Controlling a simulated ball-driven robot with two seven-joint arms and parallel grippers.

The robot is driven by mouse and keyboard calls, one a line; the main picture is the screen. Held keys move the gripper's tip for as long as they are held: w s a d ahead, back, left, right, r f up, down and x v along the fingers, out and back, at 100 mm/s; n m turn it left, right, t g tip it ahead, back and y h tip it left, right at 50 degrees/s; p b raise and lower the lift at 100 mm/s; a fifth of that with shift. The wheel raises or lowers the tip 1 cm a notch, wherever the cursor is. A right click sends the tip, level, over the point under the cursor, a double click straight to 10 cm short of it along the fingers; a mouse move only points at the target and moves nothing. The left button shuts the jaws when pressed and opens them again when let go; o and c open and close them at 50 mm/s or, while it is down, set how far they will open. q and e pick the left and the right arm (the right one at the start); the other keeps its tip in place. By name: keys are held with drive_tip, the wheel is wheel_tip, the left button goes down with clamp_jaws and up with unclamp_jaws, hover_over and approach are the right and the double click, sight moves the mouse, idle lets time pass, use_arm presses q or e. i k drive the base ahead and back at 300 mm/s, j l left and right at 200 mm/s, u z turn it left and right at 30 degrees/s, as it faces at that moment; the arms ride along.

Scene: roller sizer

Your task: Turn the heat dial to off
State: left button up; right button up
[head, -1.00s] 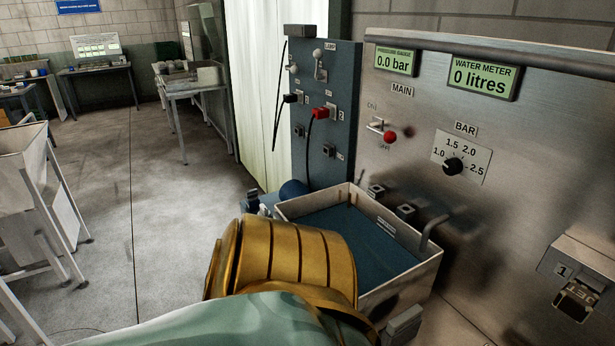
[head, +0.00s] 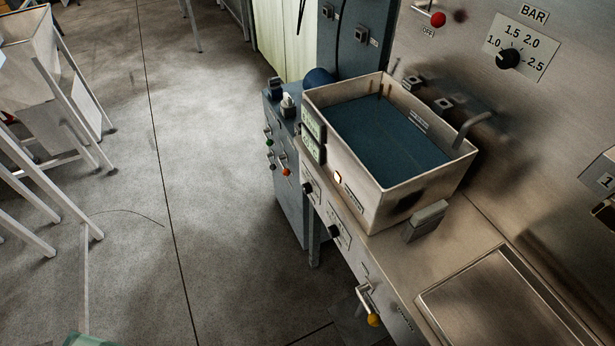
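Two black dials sit on the bench's front panel below the water bath, an upper dial (head: 307,187) and a lower dial (head: 335,231). Their labels are too small to read, so I cannot tell which is the heat dial or where either points. The bath (head: 405,195) is a steel tub holding dark blue water. A small lamp (head: 338,177) glows on its front wall, next to two greenish displays (head: 312,136). Neither of my grippers is in view.
A BAR dial (head: 508,58) and a red-knobbed lever (head: 437,19) are on the steel wall. A yellow-knobbed lever (head: 373,319) sticks out from the bench front. A blue-grey cabinet (head: 290,190) stands left of it. White-legged stands (head: 50,170) are at left; the floor between is clear.

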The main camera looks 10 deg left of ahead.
sight(306, 188)
drive_tip(key=u, duration=0.35)
drive_tip(key=z, duration=0.55)
drive_tip(key=j+z, duration=0.25)
drive_tip(key=z, duration=0.15)
drive_tip(key=i+j+z, duration=0.1)
drive_tip(key=j+z, duration=0.2)
drive_tip(key=z, duration=0.15)
drive_tip(key=j+z, duration=0.55)
drive_tip(key=z, duration=0.3)
drive_tip(key=k, duration=0.05)
